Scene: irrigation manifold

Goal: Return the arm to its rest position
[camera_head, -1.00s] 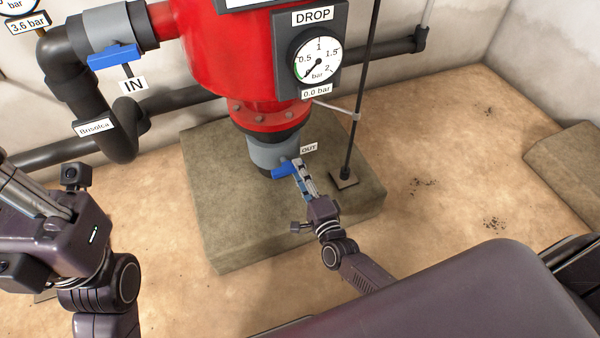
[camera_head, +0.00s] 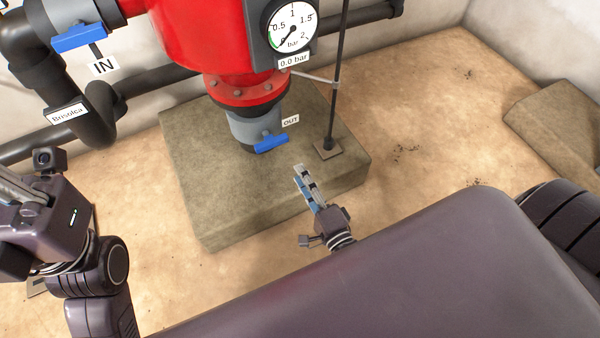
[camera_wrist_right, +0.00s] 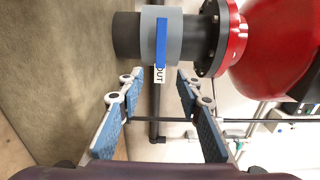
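My right gripper (camera_head: 306,178) stands over the front right of the concrete plinth (camera_head: 215,225), clear of the OUT valve. In the right wrist view its two blue-padded fingers (camera_wrist_right: 160,85) are spread with nothing between them. The OUT valve's blue handle (camera_head: 271,142) sits on a grey fitting under the red tank (camera_head: 215,45); the handle also shows ahead of the fingers in the right wrist view (camera_wrist_right: 161,43). My left gripper (camera_head: 8,190) is at the left edge, partly cut off, and its opening cannot be made out.
The IN valve (camera_head: 78,38) and black pipes (camera_head: 150,82) run along the wall at the left. A thin black post (camera_head: 337,90) rises from a foot plate beside the OUT valve. A concrete block (camera_head: 560,120) lies at the right. Sandy floor (camera_head: 430,140) between is clear.

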